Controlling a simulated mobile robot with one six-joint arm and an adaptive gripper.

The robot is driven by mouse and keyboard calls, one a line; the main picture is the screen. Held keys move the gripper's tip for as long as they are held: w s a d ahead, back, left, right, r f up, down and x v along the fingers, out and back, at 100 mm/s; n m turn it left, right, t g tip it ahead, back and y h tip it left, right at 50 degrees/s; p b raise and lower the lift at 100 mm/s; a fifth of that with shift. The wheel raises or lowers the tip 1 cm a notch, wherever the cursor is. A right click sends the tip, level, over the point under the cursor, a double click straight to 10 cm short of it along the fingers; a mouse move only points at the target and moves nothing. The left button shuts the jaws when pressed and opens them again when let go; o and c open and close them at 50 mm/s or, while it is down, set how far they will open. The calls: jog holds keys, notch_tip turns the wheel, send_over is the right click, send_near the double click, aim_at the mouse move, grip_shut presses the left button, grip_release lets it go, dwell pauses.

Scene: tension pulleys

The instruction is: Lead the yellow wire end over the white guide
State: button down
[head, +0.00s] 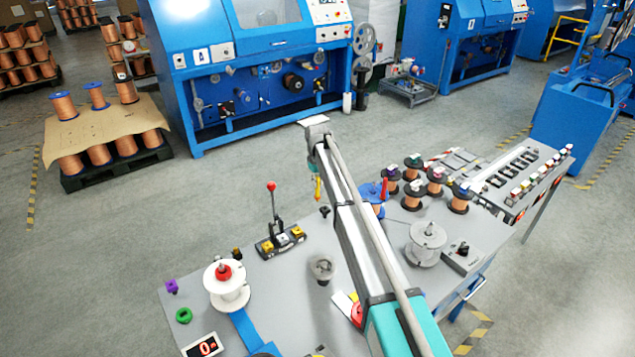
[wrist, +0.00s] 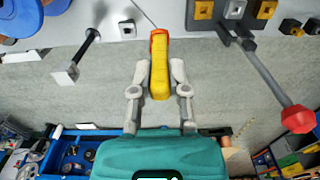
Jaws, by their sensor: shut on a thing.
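My gripper (wrist: 159,78) is shut on the yellow wire end (wrist: 160,68), a yellow piece with an orange tip, in the middle of the wrist view. A thin wire runs from its tip toward the top. In the head view the yellow wire end (head: 318,188) hangs under my gripper (head: 316,170), beyond the table's back part. In the wrist view a dark post with a pale square cap (wrist: 65,76) stands to the left, apart from the wire end. A white block (wrist: 235,9) sits between two yellow blocks. I cannot tell which white part is the guide.
A red-knobbed lever (head: 271,187) rises left of my gripper; its knob (wrist: 298,119) is at the right in the wrist view. A white spool (head: 226,290) with a red top stands front left. Several copper spools (head: 435,177) stand right of my arm.

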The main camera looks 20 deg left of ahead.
jog(key=shift+s+d, duration=0.1)
dwell(0.3)
jog(key=shift+s+d, duration=0.55)
jog(key=shift+d, duration=0.2)
jog(key=shift+s+d, duration=0.5)
jog(key=shift+d, duration=0.2)
jog(key=shift+f, duration=0.1)
jog(key=shift+f+b, duration=1.45)
jog(key=shift+b, duration=0.05)
jog(key=shift+f+b, duration=2.7)
